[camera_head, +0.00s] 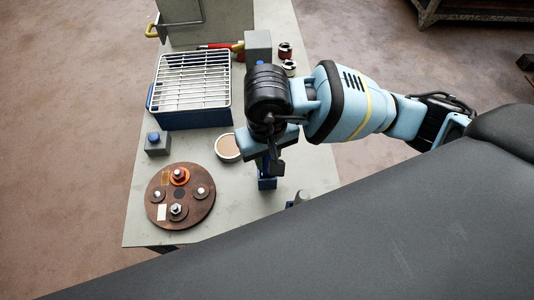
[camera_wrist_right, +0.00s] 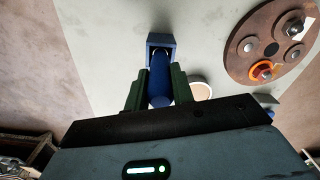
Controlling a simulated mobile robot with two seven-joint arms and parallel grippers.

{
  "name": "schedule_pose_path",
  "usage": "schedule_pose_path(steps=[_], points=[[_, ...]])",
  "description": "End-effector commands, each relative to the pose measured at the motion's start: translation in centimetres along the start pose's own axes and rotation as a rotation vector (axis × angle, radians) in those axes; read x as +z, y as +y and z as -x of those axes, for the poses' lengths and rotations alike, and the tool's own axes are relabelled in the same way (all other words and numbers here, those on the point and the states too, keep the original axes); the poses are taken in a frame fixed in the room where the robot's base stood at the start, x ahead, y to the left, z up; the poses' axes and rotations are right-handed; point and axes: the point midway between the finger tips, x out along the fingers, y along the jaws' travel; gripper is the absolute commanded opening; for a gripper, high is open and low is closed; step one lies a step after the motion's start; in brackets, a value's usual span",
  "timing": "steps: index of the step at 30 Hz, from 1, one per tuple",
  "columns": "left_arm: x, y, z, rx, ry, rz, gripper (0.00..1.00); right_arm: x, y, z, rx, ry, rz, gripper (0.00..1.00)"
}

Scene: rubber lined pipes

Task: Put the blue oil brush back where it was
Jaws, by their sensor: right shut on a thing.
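My right gripper (camera_head: 268,168) is over the right part of the grey table, below the dark wrist. In the right wrist view its green fingers (camera_wrist_right: 159,82) are shut on the blue oil brush (camera_wrist_right: 159,88), one finger on each side of the blue handle. A squarish blue end piece (camera_wrist_right: 161,40) shows beyond the fingertips. In the head view only a small blue part of the brush (camera_head: 267,183) shows under the gripper; the rest is hidden. I cannot tell whether its lower end touches the table. My left gripper is not in view.
A round brown plate (camera_head: 180,212) with several bolts lies at front left. A grey block with a blue top (camera_head: 157,146), a shallow round dish (camera_head: 228,148) and a blue crate with a white grid (camera_head: 192,118) stand nearby. A small grey object (camera_head: 301,197) sits near the front edge.

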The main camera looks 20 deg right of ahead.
Motion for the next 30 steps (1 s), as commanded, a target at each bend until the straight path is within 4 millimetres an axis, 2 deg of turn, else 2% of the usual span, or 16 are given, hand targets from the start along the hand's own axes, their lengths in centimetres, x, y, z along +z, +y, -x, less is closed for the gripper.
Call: schedule_pose_path(steps=[5,6,10,18,22,26,30], points=[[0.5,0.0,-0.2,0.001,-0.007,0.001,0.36,0.0,0.0,-0.5,0.000,-0.001,0.000,0.01],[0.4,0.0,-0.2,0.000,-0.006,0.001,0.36,0.0,0.0,-0.4,0.000,-0.001,0.000,0.29],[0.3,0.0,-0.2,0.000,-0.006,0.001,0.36,0.0,0.0,-0.3,0.000,0.000,0.000,0.46],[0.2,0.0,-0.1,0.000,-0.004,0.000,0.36,0.0,0.0,-0.2,0.000,0.000,0.000,0.46],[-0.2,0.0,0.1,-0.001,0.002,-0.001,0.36,-0.1,0.0,0.4,0.000,0.003,0.000,0.46],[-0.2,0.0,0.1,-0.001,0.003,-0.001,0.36,-0.1,0.0,2.2,-0.002,0.005,0.001,0.46],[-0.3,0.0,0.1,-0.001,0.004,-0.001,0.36,-0.2,0.0,5.1,-0.001,0.006,0.001,0.46]])
